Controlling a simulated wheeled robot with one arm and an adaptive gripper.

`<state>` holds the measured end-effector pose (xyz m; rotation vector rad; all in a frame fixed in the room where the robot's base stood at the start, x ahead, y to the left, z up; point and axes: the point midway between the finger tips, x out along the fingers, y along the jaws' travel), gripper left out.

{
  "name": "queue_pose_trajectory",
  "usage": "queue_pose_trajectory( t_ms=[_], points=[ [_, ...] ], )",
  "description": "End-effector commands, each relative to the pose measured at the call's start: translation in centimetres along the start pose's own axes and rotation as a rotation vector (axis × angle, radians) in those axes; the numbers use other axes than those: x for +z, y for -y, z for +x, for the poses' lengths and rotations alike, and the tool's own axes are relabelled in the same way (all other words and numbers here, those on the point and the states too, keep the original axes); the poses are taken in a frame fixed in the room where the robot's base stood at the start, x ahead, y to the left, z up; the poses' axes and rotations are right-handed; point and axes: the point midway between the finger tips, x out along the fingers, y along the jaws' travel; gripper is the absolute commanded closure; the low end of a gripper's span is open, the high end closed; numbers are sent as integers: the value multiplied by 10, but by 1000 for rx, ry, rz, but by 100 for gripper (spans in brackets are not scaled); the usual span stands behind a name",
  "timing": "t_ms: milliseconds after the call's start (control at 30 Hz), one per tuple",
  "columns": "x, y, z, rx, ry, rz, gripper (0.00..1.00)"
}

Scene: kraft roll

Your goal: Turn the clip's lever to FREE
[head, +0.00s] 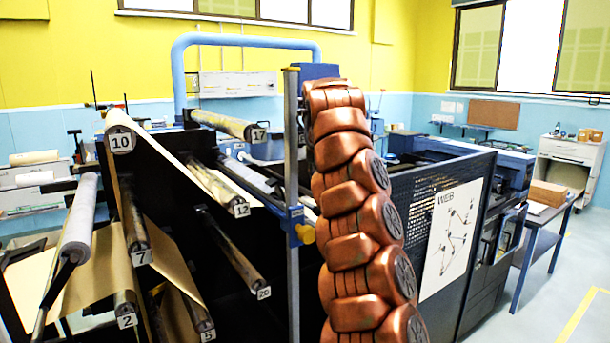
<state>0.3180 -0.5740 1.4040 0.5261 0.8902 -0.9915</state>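I cannot pick out the clip's lever or any FREE marking in the head view. A blue clamp-like piece (293,216) with a yellow knob (305,234) sits on a grey upright post (293,150) near the middle; I cannot tell if it is the clip. A copper-coloured jointed arm, which looks like mine, rises from the bottom just right of the post and hides what lies behind it. My gripper is not visible.
Rollers with tags, such as roller 10 (120,125) and roller 20 (240,255), fill the left, with brown paper (175,185) threaded among them. A dark perforated panel (420,205) with a WEB diagram (452,235) stands right. Floor shows at far right.

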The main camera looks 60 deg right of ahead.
Motion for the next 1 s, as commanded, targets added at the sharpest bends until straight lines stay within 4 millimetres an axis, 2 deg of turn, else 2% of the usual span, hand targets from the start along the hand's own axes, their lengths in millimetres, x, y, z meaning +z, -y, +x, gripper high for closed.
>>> queue_pose_trajectory(
  t_ms=[200,567,600,800,1000],
  points=[
    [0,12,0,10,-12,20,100],
    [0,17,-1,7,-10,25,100],
    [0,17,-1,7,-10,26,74],
    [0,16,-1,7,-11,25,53],
    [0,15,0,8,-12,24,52]
  ],
)
